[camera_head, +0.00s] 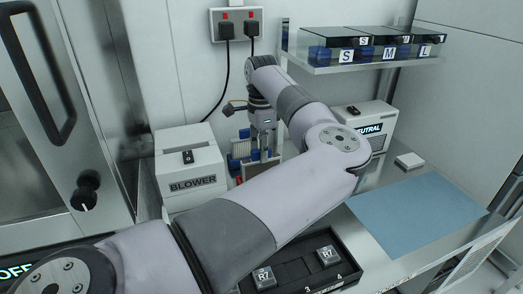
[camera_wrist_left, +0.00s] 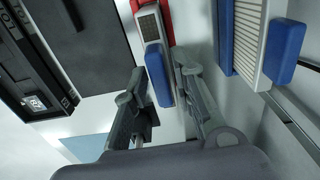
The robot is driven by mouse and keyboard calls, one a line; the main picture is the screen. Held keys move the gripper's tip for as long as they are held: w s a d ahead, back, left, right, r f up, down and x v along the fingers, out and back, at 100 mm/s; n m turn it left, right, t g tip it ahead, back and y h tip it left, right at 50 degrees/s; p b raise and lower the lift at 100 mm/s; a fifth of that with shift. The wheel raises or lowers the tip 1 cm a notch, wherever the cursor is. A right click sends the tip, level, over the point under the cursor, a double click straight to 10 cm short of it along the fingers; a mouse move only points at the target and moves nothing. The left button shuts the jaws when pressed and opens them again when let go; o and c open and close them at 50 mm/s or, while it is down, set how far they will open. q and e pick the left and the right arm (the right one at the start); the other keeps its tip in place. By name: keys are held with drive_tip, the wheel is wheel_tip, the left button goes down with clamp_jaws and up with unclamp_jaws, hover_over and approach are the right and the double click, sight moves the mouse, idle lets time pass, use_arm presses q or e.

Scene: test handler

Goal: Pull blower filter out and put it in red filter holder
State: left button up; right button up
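A little red (camera_head: 239,181) shows in the head view. My right gripper is not in view.
A second, pleated white filter (camera_wrist_left: 252,35) with blue ends stands right of the fingers. A neutral box (camera_head: 367,128), a shelf of bins (camera_head: 360,66), a blue mat (camera_head: 415,212) and a black tray (camera_head: 300,272) with R7 blocks are nearby. A cable hangs from the wall socket.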

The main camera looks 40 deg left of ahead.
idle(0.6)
use_arm(q)
drive_tip(key=shift+r+p, duration=0.55)
drive_tip(key=shift+r, duration=0.5)
drive_tip(key=shift+o, duration=0.2)
drive_tip(key=o, duration=0.5)
wheel_tip(320, 180, up, 12)
drive_tip(key=shift+f, duration=0.1)
